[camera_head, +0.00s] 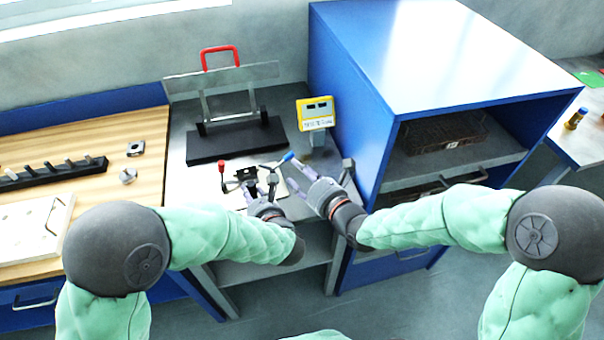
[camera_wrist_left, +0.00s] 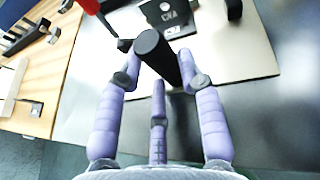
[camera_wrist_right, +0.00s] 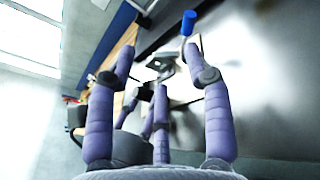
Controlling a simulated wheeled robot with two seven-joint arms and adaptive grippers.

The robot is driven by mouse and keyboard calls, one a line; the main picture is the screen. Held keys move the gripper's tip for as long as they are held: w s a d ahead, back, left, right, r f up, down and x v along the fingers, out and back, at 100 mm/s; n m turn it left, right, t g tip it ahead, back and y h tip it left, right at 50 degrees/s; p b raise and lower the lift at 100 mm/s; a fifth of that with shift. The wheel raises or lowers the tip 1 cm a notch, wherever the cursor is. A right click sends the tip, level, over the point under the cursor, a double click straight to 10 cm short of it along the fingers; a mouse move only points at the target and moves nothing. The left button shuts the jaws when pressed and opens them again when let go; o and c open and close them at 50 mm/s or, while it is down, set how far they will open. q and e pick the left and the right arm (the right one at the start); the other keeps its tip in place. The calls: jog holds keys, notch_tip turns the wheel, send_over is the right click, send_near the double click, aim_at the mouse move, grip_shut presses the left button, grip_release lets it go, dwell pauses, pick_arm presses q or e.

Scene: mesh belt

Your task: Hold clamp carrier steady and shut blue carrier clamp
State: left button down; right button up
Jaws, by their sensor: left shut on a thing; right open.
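The clamp carrier (camera_wrist_left: 245,50) is a pale plate on the grey bench, with dark clamp parts (camera_head: 247,176) on top. A red-tipped lever (camera_head: 221,167) stands at its left. The blue carrier clamp's lever (camera_head: 288,157) points up and right at its right side; its blue tip (camera_wrist_right: 188,22) also shows in the right wrist view. My left gripper (camera_head: 263,193) is shut on the carrier's black upright handle (camera_wrist_left: 155,48) at the near edge. My right gripper (camera_head: 302,176) is open and empty, just right of and nearer than the blue lever, apart from it.
A yellow display box (camera_head: 316,114) stands behind the blue lever. A black base with a clear panel and red handle (camera_head: 220,56) is at the back. A blue cabinet (camera_head: 345,90) bounds the right. A wooden bench (camera_head: 80,140) with a peg rack (camera_head: 52,172) lies left.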

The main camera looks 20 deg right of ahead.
aim_at(291, 156)
dwell(0.5)
jog(key=w+f+m, duration=0.1)
jog(key=w+d+f+m, duration=0.1)
jog(key=w+f+m+t+y, duration=0.1)
jog(key=m, duration=0.1)
jog(key=shift+w+d, duration=0.3)
jog(key=shift+w+d+f+m, duration=0.15)
jog(key=shift+w+f+m, duration=0.35)
jog(key=shift+m, duration=0.3)
jog(key=shift+x, duration=3.6)
jog(key=shift+r, duration=0.15)
grip_shut()
